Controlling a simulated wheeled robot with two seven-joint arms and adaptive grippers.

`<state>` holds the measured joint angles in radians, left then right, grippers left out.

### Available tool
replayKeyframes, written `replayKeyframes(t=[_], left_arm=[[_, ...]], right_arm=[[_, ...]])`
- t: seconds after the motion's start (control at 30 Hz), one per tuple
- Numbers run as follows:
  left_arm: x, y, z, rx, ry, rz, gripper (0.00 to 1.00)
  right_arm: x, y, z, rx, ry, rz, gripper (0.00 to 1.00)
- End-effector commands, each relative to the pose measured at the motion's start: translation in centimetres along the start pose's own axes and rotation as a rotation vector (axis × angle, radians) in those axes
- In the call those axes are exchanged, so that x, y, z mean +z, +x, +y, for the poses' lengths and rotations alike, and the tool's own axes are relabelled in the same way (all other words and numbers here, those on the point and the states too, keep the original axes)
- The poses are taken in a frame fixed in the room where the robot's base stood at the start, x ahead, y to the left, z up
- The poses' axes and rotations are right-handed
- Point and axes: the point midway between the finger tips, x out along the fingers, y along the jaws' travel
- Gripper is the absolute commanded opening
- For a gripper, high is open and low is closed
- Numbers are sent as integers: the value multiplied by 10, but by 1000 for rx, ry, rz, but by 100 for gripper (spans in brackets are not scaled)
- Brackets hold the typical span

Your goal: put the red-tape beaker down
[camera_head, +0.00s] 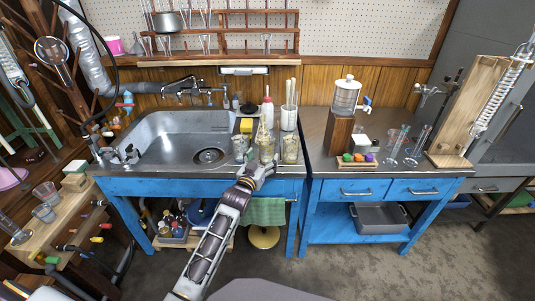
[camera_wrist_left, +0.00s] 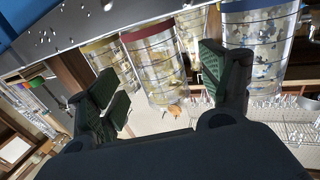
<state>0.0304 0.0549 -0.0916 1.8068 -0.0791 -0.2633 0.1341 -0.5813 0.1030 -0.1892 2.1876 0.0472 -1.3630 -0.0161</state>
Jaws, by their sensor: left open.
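The red-tape beaker (camera_wrist_left: 157,72) is clear, with dark ring lines, pale contents and a red band near one end. In the left wrist view it lies beyond and between the two spread fingers of my left gripper (camera_wrist_left: 165,95), with a visible gap to the right finger. In the head view my left gripper (camera_head: 257,170) is at the front edge of the sink counter, just before a group of beakers (camera_head: 266,148). The red band cannot be made out there, and the gripper partly hides the beakers' lower parts. My right gripper does not show.
A yellow-banded beaker (camera_wrist_left: 100,55) and a blue-banded beaker (camera_wrist_left: 258,48) stand close on either side. The sink (camera_head: 180,140) is left of the group. A second counter (camera_head: 316,128) is to the right.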

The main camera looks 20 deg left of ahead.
Motion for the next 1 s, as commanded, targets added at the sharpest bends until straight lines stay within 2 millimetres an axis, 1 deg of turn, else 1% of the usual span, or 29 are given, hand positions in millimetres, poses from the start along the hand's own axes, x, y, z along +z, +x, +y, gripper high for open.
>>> replayKeyframes(t=[0.27,0.5,0.73,1.0], left_arm=[[-2,11,1,0,0,1,79],[-4,29,1,0,0,1,79],[-4,45,2,0,0,1,79],[-5,52,2,0,0,0,79]], right_arm=[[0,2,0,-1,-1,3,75],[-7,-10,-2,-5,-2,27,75],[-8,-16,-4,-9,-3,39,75],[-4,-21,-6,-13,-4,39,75]])
